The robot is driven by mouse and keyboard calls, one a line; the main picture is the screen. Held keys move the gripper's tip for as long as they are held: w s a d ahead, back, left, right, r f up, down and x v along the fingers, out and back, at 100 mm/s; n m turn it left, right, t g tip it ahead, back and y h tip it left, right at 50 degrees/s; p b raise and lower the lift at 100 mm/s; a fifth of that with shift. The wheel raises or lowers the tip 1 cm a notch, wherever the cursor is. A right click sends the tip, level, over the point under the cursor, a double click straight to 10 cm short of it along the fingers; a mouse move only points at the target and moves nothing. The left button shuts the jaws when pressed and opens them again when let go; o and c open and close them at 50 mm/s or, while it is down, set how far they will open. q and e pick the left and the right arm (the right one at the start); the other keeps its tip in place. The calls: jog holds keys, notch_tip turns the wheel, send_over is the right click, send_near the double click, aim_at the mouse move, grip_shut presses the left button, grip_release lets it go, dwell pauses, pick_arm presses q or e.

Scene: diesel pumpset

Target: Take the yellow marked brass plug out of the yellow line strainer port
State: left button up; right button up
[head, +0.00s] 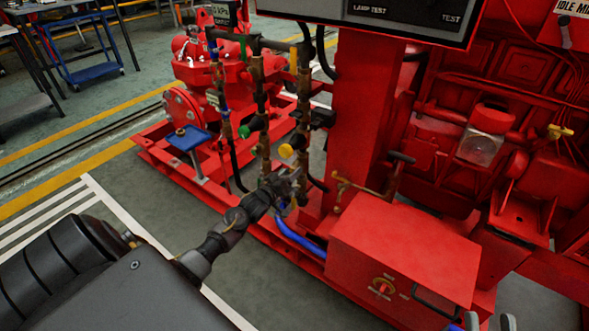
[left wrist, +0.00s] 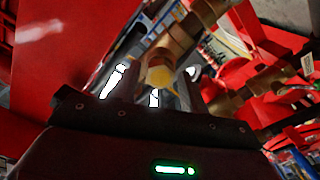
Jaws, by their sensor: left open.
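The yellow marked brass plug (head: 286,151) sits on the yellow line strainer port (head: 299,142), low on the brass pipework left of the red column. My left gripper (head: 291,184) is just below the plug in the head view. In the left wrist view the plug (left wrist: 160,76) shows as a yellow and brass end ahead of the open left gripper (left wrist: 153,85), roughly between its fingers. I cannot tell whether they touch it. Two grey tips at the bottom right edge of the head view look like my right gripper (head: 490,322), mostly cut off.
A green marked plug (head: 244,131) is on the pipe line to the left. A red box with a rotary switch (head: 382,287) stands right of my left gripper, and a blue hose (head: 300,238) runs below it. The red column (head: 360,120) rises close by. Open floor lies left.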

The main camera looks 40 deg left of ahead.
pick_arm(q)
jog(key=shift+c, duration=0.2)
jog(key=c, duration=0.8)
jog(key=shift+c, duration=0.2)
jog(key=n, duration=2.4)
jog(key=o, duration=1)
jog(key=shift+s, duration=0.1)
